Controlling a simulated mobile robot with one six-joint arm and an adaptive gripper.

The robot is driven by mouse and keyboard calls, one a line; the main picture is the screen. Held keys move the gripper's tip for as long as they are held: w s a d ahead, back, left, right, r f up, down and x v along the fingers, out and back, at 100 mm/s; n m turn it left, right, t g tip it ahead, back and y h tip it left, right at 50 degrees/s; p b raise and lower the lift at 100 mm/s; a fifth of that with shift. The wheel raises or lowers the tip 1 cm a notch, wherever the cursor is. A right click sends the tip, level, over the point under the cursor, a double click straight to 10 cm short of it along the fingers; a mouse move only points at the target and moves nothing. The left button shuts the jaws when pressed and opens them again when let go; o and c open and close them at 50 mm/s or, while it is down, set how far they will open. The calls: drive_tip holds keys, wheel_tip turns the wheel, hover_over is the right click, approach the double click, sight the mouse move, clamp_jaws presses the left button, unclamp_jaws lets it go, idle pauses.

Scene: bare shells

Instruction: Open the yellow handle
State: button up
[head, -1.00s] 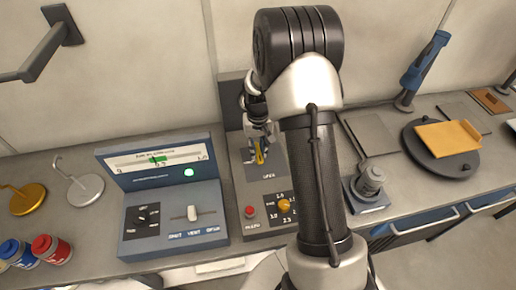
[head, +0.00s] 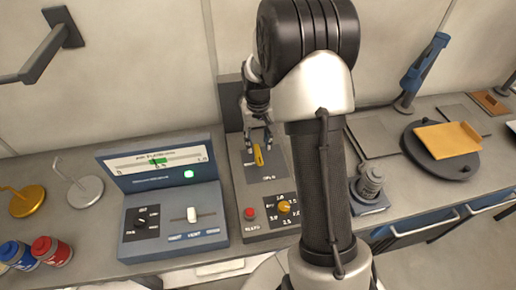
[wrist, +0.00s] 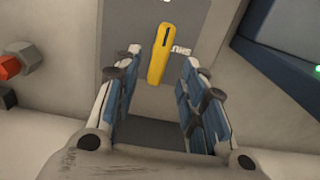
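The yellow handle (head: 258,155) is a short bar on a grey panel (head: 272,170) of the middle unit on the bench. In the wrist view the yellow handle (wrist: 159,54) stands nearly upright, just beyond the fingertips and between their lines. My gripper (head: 258,138) is at the handle, coming from behind it. In the wrist view my gripper (wrist: 158,62) has its two blue-padded fingers spread wide, with a clear gap between them. I see no finger touching the handle. Lettering on the panel beside the handle is partly readable.
A red button (head: 250,213) and a yellow knob (head: 284,206) sit on the unit's front. A blue meter console (head: 172,200) stands close at left. A dark round plate (head: 440,160) with an orange board (head: 449,139) is at right. My arm hides part of the bench.

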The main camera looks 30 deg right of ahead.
sight(258, 153)
wheel_tip(258, 153, up, 7)
idle(0.3)
idle(0.4)
